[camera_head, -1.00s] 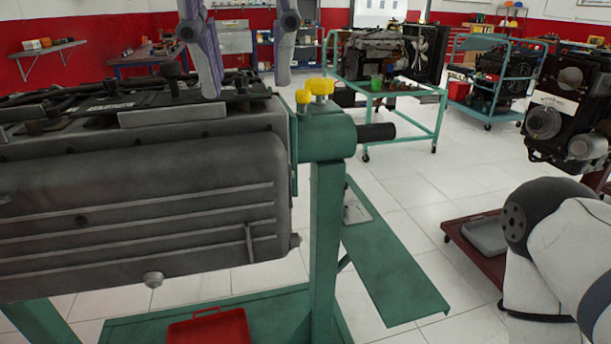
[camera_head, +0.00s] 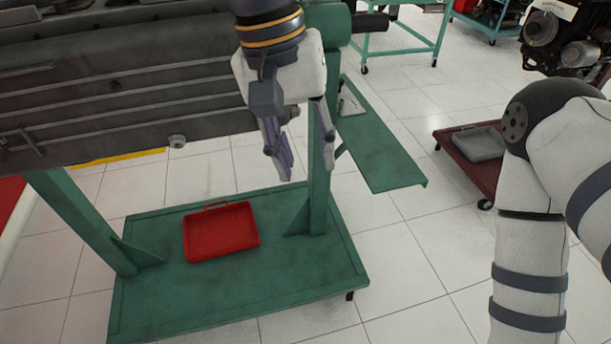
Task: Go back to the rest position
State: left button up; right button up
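My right arm (camera_head: 540,200) comes down along the right edge of the view. Its gripper is out of the picture.
The green engine stand (camera_head: 180,300) has a wide base with a red tray (camera_head: 222,232) on it. A green side shelf (camera_head: 385,155) juts out right of the post. A dark red cart (camera_head: 465,165) stands further right. Bare tiled floor (camera_head: 415,265) lies between stand and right arm.

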pick_arm(q)
jog(key=f, duration=0.1)
jog(key=s+f, duration=0.1)
jog(key=shift+d+f, duration=0.1)
jog(key=shift+f, duration=0.2)
jog(key=s+a+f+g+h, duration=0.15)
jog(key=s+f, duration=0.35)
jog(key=f, duration=0.5)
jog(key=s+a+f+g, duration=0.15)
jog(key=s+f, duration=0.35)
jog(key=f, duration=0.5)
jog(key=s+a+f+t+y, duration=0.1)
jog(key=s+a+f+y, duration=0.1)
jog(key=s+a+f, duration=0.3)
jog(key=s+a+f+n+t+y, duration=0.1)
jog(key=s+a+f, duration=0.4)
jog(key=s+a, duration=0.6)
jog(key=a+y, duration=0.1)
jog(key=a, duration=0.2)
jog(key=shift+f, duration=0.3)
